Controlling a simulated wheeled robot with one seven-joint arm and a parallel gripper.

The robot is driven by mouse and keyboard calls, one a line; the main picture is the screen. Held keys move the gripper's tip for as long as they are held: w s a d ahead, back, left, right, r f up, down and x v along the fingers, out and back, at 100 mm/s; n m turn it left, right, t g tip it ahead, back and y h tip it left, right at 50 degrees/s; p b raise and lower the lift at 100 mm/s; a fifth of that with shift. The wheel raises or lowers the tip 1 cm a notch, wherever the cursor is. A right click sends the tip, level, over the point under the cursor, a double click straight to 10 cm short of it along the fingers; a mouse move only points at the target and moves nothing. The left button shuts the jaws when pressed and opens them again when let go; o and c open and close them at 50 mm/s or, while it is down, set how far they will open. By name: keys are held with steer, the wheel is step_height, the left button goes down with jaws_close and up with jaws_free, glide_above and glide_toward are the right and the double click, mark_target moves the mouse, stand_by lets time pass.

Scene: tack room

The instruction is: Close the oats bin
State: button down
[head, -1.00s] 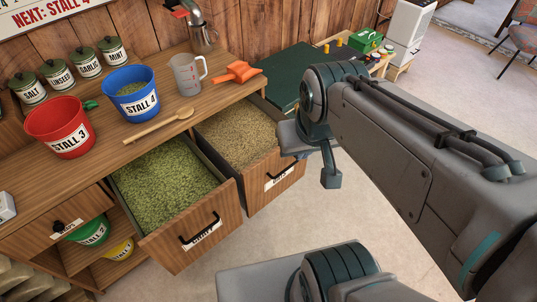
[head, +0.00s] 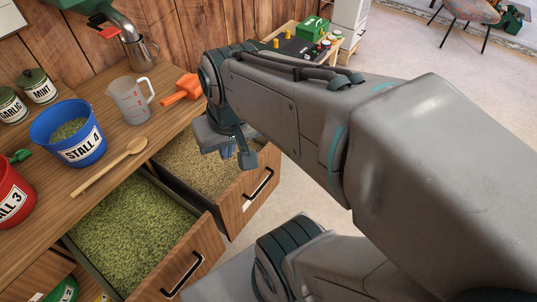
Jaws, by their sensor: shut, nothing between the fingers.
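The oats bin is the right of two pulled-out wooden drawers; its pale grain (head: 195,165) is exposed. Its front panel (head: 236,207) has a black handle (head: 259,184) and a partly seen label. My gripper (head: 247,160) is shut and empty, pointing down near the bin's far right side, close to the top of the front panel. I cannot tell whether it touches. My forearm hides part of the area behind the bin.
The other drawer, full of green chaff (head: 130,225), is also open on the left. The counter (head: 120,155) above holds a blue bucket (head: 68,134), a wooden spoon (head: 110,166), a clear jug (head: 130,98) and an orange scoop (head: 181,89). Pale floor lies to the right.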

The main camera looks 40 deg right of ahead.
step_height(320, 180, down, 17)
steer(key=d+m+g+y+b, duration=0.25)
steer(key=m+y+b, duration=0.25)
steer(key=m+b, duration=0.55)
steer(key=m+t+b, duration=1.7)
steer(key=m+b, duration=0.3)
steer(key=b, duration=0.6)
glide_toward(272, 160)
steer(key=shift+y, duration=0.4)
steer(key=b+x, duration=0.4)
steer(key=x, duration=0.1)
steer(key=shift+w+f, duration=0.15)
steer(key=shift+x, duration=0.75)
steer(key=shift+w, duration=0.1)
